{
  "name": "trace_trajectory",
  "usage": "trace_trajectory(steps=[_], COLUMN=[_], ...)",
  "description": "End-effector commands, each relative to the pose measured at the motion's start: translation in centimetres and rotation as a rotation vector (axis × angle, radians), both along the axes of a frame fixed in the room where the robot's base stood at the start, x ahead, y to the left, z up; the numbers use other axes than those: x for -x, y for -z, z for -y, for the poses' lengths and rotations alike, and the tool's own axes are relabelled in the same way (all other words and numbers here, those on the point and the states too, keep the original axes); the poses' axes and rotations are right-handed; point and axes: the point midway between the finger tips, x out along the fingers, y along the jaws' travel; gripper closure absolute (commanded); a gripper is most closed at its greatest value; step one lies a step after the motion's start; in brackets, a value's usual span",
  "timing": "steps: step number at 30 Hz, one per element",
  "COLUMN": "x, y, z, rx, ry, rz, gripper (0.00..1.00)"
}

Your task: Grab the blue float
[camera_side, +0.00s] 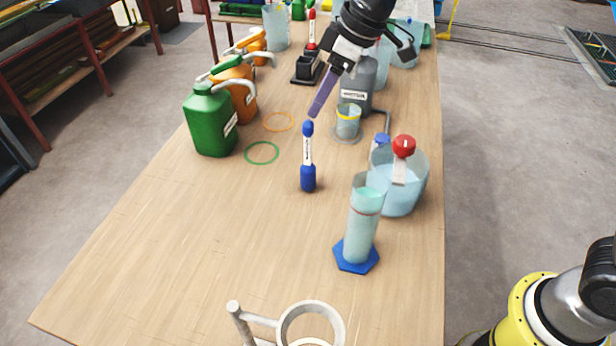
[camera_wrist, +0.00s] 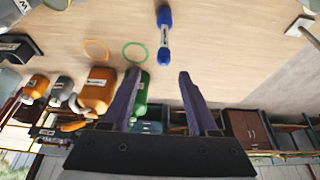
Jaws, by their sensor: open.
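The blue float (camera_side: 308,157) stands upright on the wooden table, with a blue bulb at each end and a white labelled stem. In the wrist view the blue float (camera_wrist: 164,36) shows at the top, ahead of the space between my fingers. My gripper (camera_side: 316,112) is above the table, its purple finger tilted down just above and behind the float's top in the side view. In the wrist view my gripper (camera_wrist: 156,80) has its two purple fingers spread apart with nothing between them. I cannot tell the exact gap to the float.
A green jug (camera_side: 209,122) and orange jug (camera_side: 234,88) stand left, near a green ring (camera_side: 262,153) and orange ring (camera_side: 279,122). A measuring cylinder (camera_side: 363,222), a beaker with a red float (camera_side: 403,147) and a grey bottle (camera_side: 358,86) stand right. The front-left table is clear.

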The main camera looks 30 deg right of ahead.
Motion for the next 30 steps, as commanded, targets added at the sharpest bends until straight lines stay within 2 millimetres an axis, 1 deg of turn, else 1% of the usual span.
trace_trajectory(steps=[1, 8, 15, 18, 26, 28, 30], x=[-0.1, -0.4, -0.9, -1.2, -1.3, -1.3, -1.3], y=[0.6, 2.0, 5.2, 6.0, 6.2, 6.2, 6.2], z=[-0.2, -0.6, -1.8, -2.0, -2.1, -2.1, -2.1], rx=[0.001, 0.002, 0.002, 0.001, 0.001, 0.001, 0.001], ry=[-0.001, -0.001, -0.001, 0.0, 0.0, 0.0, 0.0], rz=[-0.003, -0.004, -0.004, -0.002, -0.001, -0.001, -0.001], gripper=[0.4, 0.4, 0.4, 0.4, 0.4, 0.49, 0.62])
